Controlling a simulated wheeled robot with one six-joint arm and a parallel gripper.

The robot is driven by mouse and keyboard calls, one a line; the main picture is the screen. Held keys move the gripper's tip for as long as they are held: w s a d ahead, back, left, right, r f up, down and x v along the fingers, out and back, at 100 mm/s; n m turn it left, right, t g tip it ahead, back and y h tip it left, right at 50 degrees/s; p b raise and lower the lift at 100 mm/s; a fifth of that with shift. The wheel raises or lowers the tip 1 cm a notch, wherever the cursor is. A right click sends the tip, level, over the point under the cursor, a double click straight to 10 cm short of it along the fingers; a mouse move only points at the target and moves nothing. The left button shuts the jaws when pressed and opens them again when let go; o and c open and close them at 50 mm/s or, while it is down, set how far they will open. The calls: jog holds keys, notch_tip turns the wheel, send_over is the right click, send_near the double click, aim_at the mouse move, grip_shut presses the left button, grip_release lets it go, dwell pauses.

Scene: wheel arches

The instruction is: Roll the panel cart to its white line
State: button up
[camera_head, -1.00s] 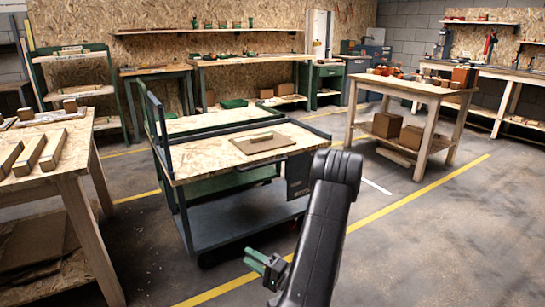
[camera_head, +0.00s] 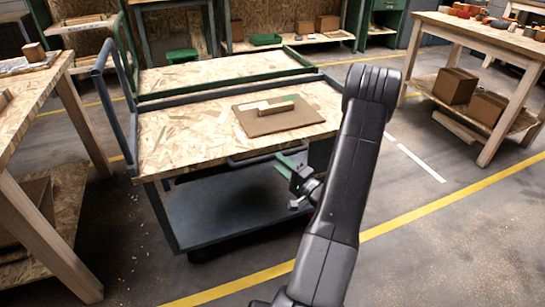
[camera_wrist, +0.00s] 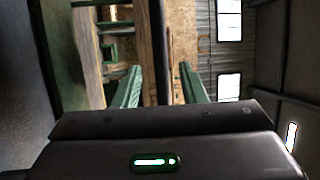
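The panel cart has a blue-grey frame and a chipboard top (camera_head: 185,130); a flat brown panel (camera_head: 290,122) with a small block lies on it. A dark handle bar (camera_head: 262,157) runs below the cart's near edge. My gripper (camera_head: 284,165) is by the right end of that bar, over the lower shelf. In the wrist view its green fingers (camera_wrist: 160,88) are apart, with a dark bar (camera_wrist: 158,45) showing between them; I cannot tell whether it lies between or beyond the tips. The white line (camera_head: 415,158) is on the floor right of the cart.
A green-framed cart (camera_head: 225,72) stands directly behind. A wooden table (camera_head: 40,82) is close on the left. A workbench (camera_head: 490,40) with boxes on its shelf stands on the right. A yellow line (camera_head: 425,210) crosses the clear floor at front right.

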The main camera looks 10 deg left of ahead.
aim_at(272, 156)
jog(key=x, duration=0.5)
grip_shut()
